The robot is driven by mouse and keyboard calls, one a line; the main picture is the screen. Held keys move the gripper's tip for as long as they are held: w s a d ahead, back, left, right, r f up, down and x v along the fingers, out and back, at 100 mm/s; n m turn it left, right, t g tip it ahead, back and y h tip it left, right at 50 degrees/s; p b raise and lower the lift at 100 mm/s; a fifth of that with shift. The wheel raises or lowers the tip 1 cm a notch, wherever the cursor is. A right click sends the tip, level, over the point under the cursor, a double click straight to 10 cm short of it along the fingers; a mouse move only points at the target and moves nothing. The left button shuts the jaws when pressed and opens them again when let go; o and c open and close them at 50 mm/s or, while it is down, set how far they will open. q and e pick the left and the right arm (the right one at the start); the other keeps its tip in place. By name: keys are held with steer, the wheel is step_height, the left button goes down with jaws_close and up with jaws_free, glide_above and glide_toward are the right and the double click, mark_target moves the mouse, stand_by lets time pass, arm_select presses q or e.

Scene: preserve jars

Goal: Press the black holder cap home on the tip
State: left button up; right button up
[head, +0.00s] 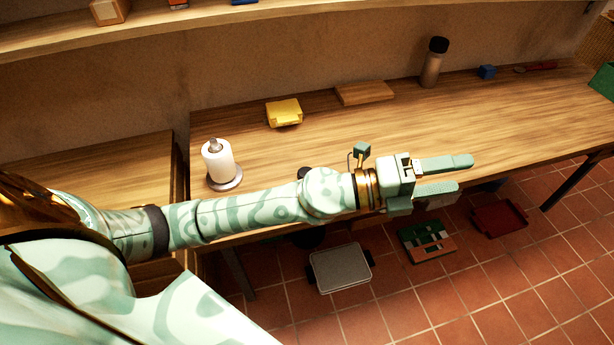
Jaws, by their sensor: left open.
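A white roll (218,163) stands upright on a holder with a round grey base (226,184) at the left of the long wooden table. The holder's grey tip (213,145) sticks out above the roll, with no black cap seen on it. A small dark object (304,173) shows partly behind my left arm at the table's front; I cannot tell whether it is the black cap. My left gripper (463,174) is open and empty over the table's front edge, well to the right of the roll, its fingers pointing right. My right gripper is not in view.
A yellow object (284,112), a wooden board (364,92), a brown bottle with a black top (432,62) and a blue cube (487,72) stand towards the back. A grey tray (340,268) and a red tray (499,218) lie below. The table's middle is clear.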

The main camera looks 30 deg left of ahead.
arm_select(q)
step_height(320, 180, down, 4)
steer(key=m+g, duration=0.6)
steer(key=g+y, duration=0.4)
steer(key=y, duration=1.2)
glide_toward(306, 172)
steer(key=f+b, duration=0.3)
steer(key=shift+w+d+f+y, duration=0.1)
steer(key=shift+w+d+y, duration=0.1)
steer(key=shift+w+y, duration=0.15)
steer(key=f, duration=0.2)
steer(key=f+b, duration=0.1)
steer(key=f, duration=0.1)
steer(key=f+b, duration=0.1)
steer(key=f, duration=0.1)
steer(key=shift+w+d+f, duration=0.15)
steer(key=shift+w, duration=0.2)
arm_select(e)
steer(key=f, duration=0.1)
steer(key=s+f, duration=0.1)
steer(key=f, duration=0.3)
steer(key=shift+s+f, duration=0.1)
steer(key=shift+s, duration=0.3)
arm_select(q)
steer(key=shift+r, duration=0.2)
steer(key=c, duration=1.1)
